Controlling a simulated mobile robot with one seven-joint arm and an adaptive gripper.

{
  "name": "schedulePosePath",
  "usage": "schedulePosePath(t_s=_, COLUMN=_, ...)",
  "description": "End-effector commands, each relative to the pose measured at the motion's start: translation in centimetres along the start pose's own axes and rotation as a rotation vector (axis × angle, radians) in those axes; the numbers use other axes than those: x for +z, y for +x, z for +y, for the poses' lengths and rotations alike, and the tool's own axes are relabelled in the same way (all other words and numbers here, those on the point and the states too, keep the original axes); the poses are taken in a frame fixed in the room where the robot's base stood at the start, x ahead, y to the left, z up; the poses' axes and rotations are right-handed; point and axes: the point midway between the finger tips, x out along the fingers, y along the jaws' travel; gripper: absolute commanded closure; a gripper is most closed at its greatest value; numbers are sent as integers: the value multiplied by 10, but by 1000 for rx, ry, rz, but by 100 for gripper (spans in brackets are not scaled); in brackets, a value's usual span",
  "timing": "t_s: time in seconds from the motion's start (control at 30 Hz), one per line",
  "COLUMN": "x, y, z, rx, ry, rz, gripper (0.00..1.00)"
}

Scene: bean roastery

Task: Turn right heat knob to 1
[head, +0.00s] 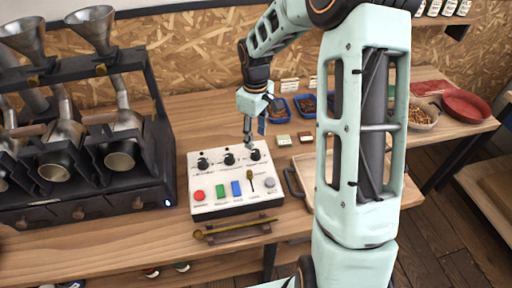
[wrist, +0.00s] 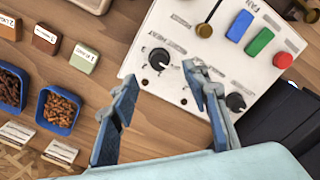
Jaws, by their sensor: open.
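A white control box (head: 232,194) stands on the wooden bench, with three black knobs in a row along its far side. The right heat knob (head: 255,154) is the rightmost one; in the wrist view the right heat knob (wrist: 159,58) lies just past and between my fingertips, near printed lettering. My gripper (head: 248,142) points down above that end of the box. In the wrist view my gripper (wrist: 160,74) is open, one blue-grey finger on each side, with nothing held. I cannot tell whether a finger touches the knob, or which mark the knob points to.
The middle knob (wrist: 236,102) is close to my right-hand finger. The box also has red, green and blue buttons and a yellow-topped lever (head: 250,175). A brass scoop (head: 235,228) lies in front. A tray (head: 305,170) stands to the right, the roaster (head: 80,150) to the left.

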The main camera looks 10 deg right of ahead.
Motion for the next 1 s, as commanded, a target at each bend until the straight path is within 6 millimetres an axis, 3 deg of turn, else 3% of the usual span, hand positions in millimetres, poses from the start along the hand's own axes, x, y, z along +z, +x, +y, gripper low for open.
schedulePosePath(t_s=0.1, x=1, y=25, z=-1, rx=-3, ry=-2, rz=-3, gripper=57)
schedulePosePath(t_s=0.33, x=0, y=60, z=0, rx=0, ry=-1, rz=-1, gripper=57)
schedulePosePath(t_s=0.5, x=0, y=71, z=1, rx=2, ry=-2, rz=0, gripper=57)
schedulePosePath(t_s=0.77, x=0, y=72, z=1, rx=3, ry=-1, rz=1, gripper=57)
schedulePosePath(t_s=1.0, x=0, y=72, z=1, rx=3, ry=-1, rz=1, gripper=82)
